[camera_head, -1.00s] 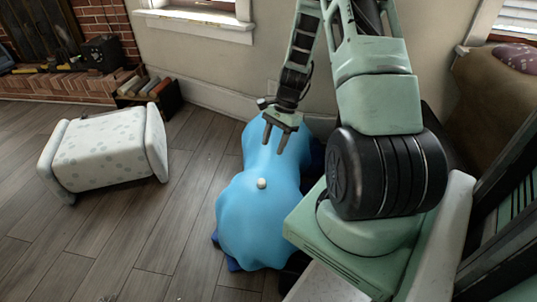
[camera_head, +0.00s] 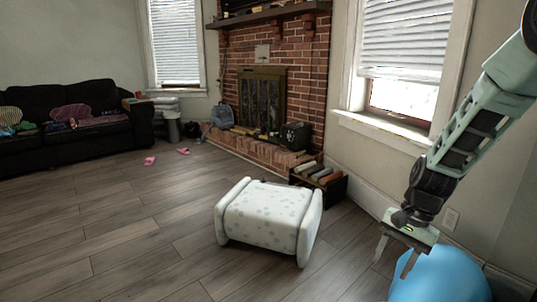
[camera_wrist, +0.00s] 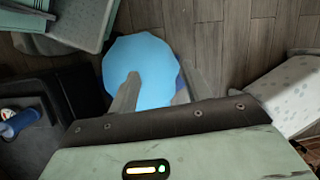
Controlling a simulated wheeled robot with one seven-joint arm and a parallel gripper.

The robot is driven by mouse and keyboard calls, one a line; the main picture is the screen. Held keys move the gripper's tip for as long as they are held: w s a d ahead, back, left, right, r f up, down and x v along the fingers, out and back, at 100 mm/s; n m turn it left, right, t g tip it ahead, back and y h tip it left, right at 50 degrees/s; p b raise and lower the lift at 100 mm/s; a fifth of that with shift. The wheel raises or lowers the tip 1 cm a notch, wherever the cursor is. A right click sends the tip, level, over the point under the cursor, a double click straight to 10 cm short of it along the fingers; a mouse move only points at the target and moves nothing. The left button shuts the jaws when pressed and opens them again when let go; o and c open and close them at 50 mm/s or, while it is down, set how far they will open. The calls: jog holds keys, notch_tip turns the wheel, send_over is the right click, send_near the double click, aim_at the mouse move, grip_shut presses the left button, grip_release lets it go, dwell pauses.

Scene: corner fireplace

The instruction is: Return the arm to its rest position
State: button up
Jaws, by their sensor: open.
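My arm reaches down from the upper right in the head view. My gripper (camera_head: 393,262) hangs at its end with two fingers spread apart, pointing down. It is by the blue draped thing (camera_head: 442,280), which is cut off at the lower right. In the wrist view, the fingers of my gripper (camera_wrist: 160,82) stand apart over the floor and the blue draped thing (camera_wrist: 142,60).
A white spotted footstool (camera_head: 268,217) stands mid-floor, also in the wrist view (camera_wrist: 292,95). A crate of books (camera_head: 320,178) sits by the brick fireplace (camera_head: 262,100). A dark sofa (camera_head: 70,125) is far left. The left floor is mostly clear, with pink slippers (camera_head: 150,160).

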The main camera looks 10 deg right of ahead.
jog(key=s+a+r+n+h, duration=0.1)
jog(key=s+a+r+n, duration=0.25)
jog(key=a, duration=0.45)
jog(key=s+a+r+n+h, duration=0.1)
jog(key=s+a+r+n, duration=0.15)
jog(key=a+n, duration=0.35)
jog(key=s+a+r+n+h, duration=0.1)
jog(key=s+a+r+n, duration=0.1)
jog(key=s+a+n, duration=0.4)
jog(key=s+a+r+n, duration=0.1)
jog(key=s+a+n, duration=0.2)
jog(key=s, duration=0.4)
notch_tip(320, 180, up, 25)
jog(key=p, duration=2.5)
jog(key=shift+s+r+t, duration=0.15)
jog(key=shift+t, duration=0.25)
